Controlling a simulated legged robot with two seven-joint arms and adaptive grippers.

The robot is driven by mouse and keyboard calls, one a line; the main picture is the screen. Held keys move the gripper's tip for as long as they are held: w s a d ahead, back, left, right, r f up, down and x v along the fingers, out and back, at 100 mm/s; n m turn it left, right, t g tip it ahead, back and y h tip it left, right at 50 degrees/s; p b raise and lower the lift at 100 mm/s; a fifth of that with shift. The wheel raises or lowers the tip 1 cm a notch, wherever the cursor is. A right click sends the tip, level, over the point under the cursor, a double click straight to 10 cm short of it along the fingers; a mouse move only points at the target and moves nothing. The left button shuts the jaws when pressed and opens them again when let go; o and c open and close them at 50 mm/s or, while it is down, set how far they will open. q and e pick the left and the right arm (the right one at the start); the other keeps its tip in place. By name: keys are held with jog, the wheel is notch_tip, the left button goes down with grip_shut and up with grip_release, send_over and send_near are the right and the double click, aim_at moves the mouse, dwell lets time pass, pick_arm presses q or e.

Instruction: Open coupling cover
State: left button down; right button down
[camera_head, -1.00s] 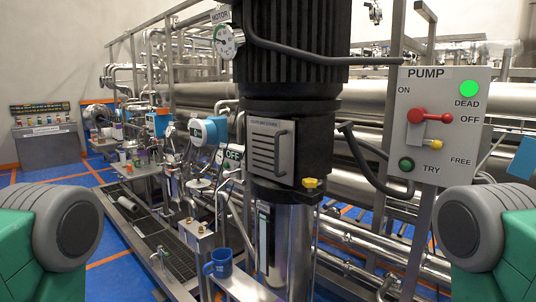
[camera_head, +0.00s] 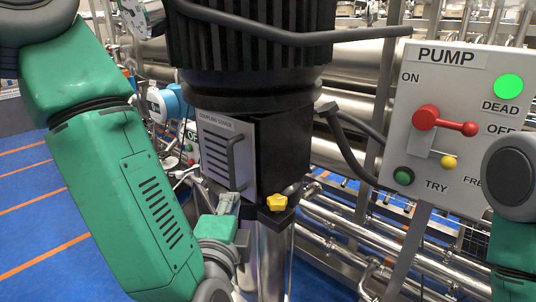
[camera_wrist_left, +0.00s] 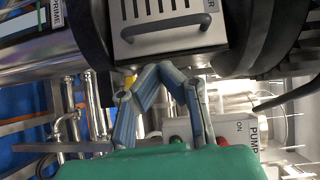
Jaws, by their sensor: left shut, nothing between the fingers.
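The coupling cover (camera_head: 216,150) is a grey slotted plate with a label and a bar handle (camera_head: 232,160), on the front of the black pump housing. It looks flush with the housing. A yellow knob (camera_head: 277,203) sits just below its right corner. My left gripper (camera_head: 229,203) is shut and empty, just below the cover's lower edge and left of the yellow knob. In the left wrist view the cover (camera_wrist_left: 140,12) and its handle (camera_wrist_left: 165,29) lie just beyond my fingertips (camera_wrist_left: 166,68); whether they touch the cover is unclear. My right gripper is out of view.
The pump switch panel (camera_head: 450,75), with a red lever (camera_head: 445,122) and a lit green lamp, stands to the right. A black hose (camera_head: 345,150) runs between housing and panel. Steel pipes (camera_head: 345,220) crowd behind. Blue floor (camera_head: 30,230) is open at left.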

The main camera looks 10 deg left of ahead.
pick_arm(q)
jog(key=r, duration=0.1)
send_near(242, 159)
jog(key=w, duration=0.2)
jog(key=w+p, duration=0.1)
jog(key=w, duration=0.3)
jog(key=shift+d+p, duration=0.3)
jog(key=shift+d, duration=0.1)
jog(key=shift+w+a+f, duration=0.1)
jog(key=shift+a+f, duration=0.05)
jog(key=shift+a, duration=0.4)
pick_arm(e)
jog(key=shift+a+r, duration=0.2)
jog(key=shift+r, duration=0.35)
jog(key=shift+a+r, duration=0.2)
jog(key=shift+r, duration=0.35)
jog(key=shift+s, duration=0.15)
